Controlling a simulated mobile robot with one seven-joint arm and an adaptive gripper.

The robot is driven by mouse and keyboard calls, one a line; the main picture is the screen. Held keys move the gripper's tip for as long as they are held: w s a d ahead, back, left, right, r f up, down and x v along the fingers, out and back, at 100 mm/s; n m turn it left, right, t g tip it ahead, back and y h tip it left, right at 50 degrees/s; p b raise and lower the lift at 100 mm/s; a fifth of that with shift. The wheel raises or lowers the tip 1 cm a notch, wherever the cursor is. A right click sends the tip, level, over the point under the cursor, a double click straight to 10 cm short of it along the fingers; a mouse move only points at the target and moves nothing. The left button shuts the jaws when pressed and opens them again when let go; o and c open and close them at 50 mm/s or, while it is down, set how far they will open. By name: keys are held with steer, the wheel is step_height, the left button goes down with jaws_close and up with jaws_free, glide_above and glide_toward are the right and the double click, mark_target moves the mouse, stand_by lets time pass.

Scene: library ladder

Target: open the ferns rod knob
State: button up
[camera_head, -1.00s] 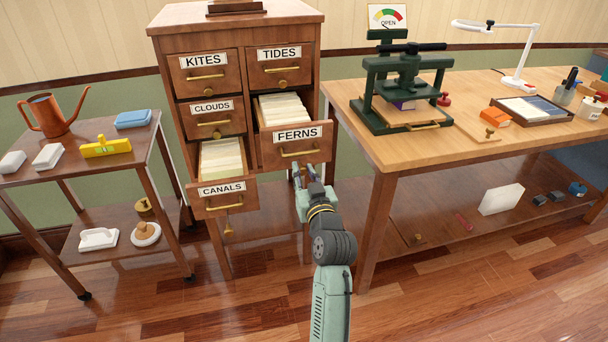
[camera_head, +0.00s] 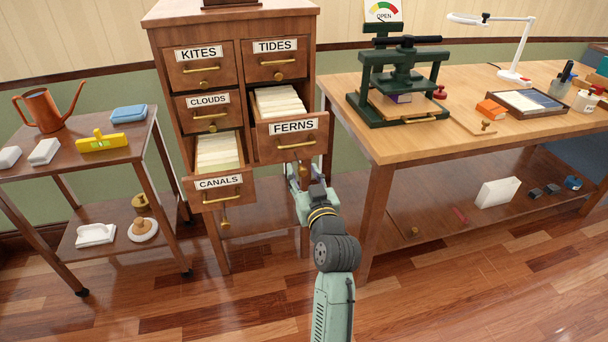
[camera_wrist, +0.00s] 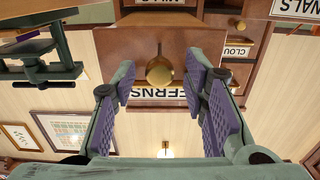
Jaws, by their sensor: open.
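The FERNS drawer (camera_head: 264,144) is pulled out at the cabinet's right side and shows cards inside. Its front bears a white label and a brass bar handle (camera_head: 296,146). My gripper (camera_head: 300,172) is just below that front, fingers pointing toward the cabinet. In the wrist view, which is upside down, a round brass knob (camera_wrist: 160,71) lies between my open gripper's (camera_wrist: 160,84) purple-padded fingers, with a visible gap on each side. The FERNS label (camera_wrist: 159,93) is partly hidden behind the fingers there. In the head view my gripper mostly covers the knob.
The CANALS drawer (camera_head: 219,187) is also pulled out, to the left, with a brass knob (camera_head: 224,222) hanging below. KITES, TIDES and CLOUDS drawers are shut. A workbench (camera_head: 395,150) with a green press stands at right, a small cart (camera_head: 140,140) at left.

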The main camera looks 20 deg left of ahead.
steer(key=shift+s, duration=0.1)
steer(key=v, duration=1.2)
